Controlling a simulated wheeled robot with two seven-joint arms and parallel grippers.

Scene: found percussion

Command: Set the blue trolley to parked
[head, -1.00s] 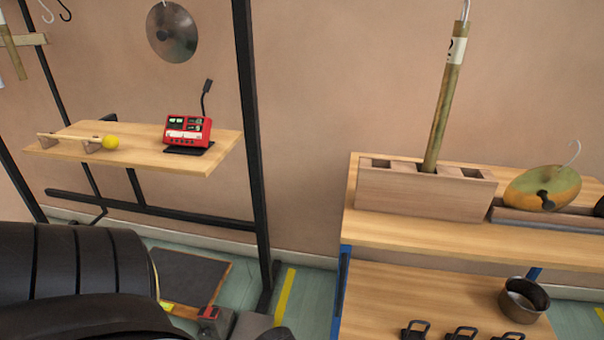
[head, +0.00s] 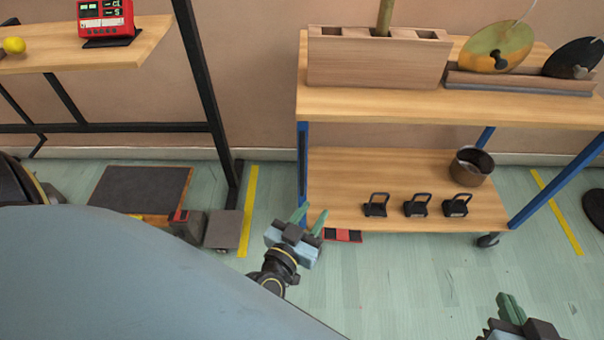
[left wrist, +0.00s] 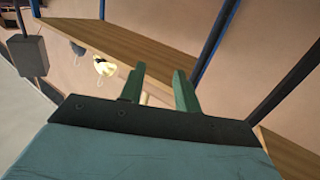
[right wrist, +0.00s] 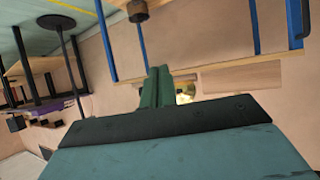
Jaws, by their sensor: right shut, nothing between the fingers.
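The blue trolley has blue legs and two wooden shelves, the upper (head: 420,107) and the lower (head: 400,165), in the head view. A caster (head: 488,240) shows under its right front corner. A small red and black piece (head: 342,235) sits low at its front left; its setting is too small to read. My left gripper (head: 309,217) is open and empty, in front of the trolley's left front corner, beside that piece; I cannot tell if they touch. My right gripper (head: 510,303) is shut and empty, low in front of the trolley's right side.
A slotted wooden block (head: 375,62) and cymbals (head: 497,47) are on the upper shelf. A metal pot (head: 471,166) and black clamp-like items (head: 416,205) are on the lower. Yellow floor lines (head: 250,210) flank the trolley. A dark platform (head: 140,190) lies left. Floor in front is clear.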

